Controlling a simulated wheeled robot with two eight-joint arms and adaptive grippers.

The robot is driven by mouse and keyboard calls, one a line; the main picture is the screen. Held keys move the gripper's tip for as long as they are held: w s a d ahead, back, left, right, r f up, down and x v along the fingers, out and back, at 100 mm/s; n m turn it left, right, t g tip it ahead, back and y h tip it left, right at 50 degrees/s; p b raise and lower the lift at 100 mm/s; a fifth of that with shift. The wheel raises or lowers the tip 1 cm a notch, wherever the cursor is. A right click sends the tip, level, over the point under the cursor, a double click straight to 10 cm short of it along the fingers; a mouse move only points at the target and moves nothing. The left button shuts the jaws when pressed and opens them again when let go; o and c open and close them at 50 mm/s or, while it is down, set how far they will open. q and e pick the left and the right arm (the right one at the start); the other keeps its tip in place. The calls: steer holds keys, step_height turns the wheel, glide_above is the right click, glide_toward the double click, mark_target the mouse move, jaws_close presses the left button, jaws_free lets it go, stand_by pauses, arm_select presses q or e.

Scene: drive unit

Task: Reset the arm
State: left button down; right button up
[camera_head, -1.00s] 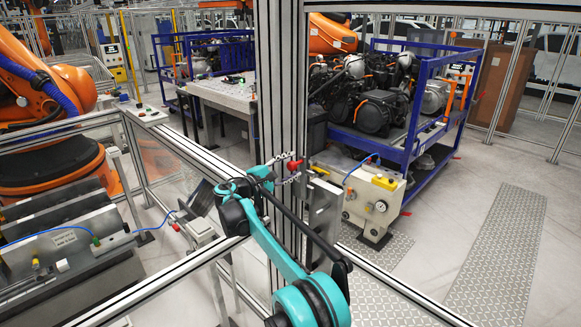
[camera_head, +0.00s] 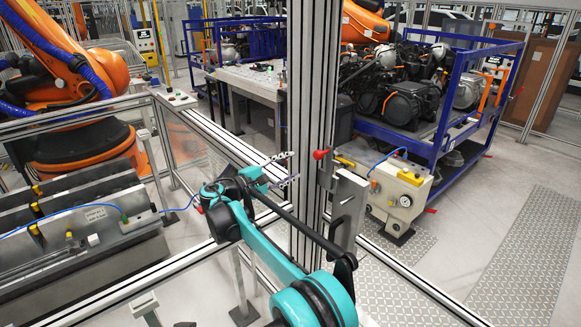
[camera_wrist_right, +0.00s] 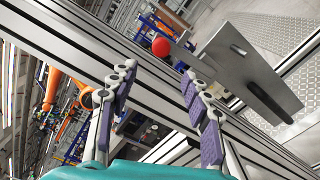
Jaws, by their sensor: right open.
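My right arm comes in from the bottom of the head view, teal and black. Its gripper (camera_head: 283,169) is beside the upright aluminium post (camera_head: 312,110). In the right wrist view the same gripper (camera_wrist_right: 160,112) has its two purple-padded fingers spread apart, with nothing between them. A red knob (camera_head: 320,154) on a metal plate latch (camera_head: 347,205) sits just right of the post; the knob also shows beyond the fingertips in the wrist view (camera_wrist_right: 160,47). The gripper is apart from the knob. My left gripper is not in view.
Aluminium fence rails (camera_head: 215,135) run around the post. An orange robot arm (camera_head: 60,70) stands at the left, behind a grey fixture (camera_head: 80,235). A beige valve box (camera_head: 400,190) and a blue rack of engines (camera_head: 440,130) are at the right. Open floor lies at far right.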

steer(key=shift+d, duration=0.1)
steer(key=s+d+f+m+g+y+b, duration=0.25)
steer(key=s+d+f, duration=0.25)
steer(key=s+d, duration=0.3)
steer(key=s+d+f+m+g+y+b, duration=0.1)
steer(key=s+d+f+m+y+b, duration=0.1)
steer(key=s+d+f+y+b, duration=0.45)
steer(key=s+d+f+m+y+b, duration=0.1)
steer(key=s+f+m, duration=0.3)
steer(key=s+f, duration=0.6)
steer(key=s+f+m+y+b, duration=0.3)
steer(key=s+f, duration=0.7)
steer(key=s, duration=0.7)
steer(key=shift+s+d+m+y+b, duration=0.15)
steer(key=shift+d+m+y+b, duration=0.25)
steer(key=shift+y+b, duration=0.25)
steer(key=shift+f, duration=0.1)
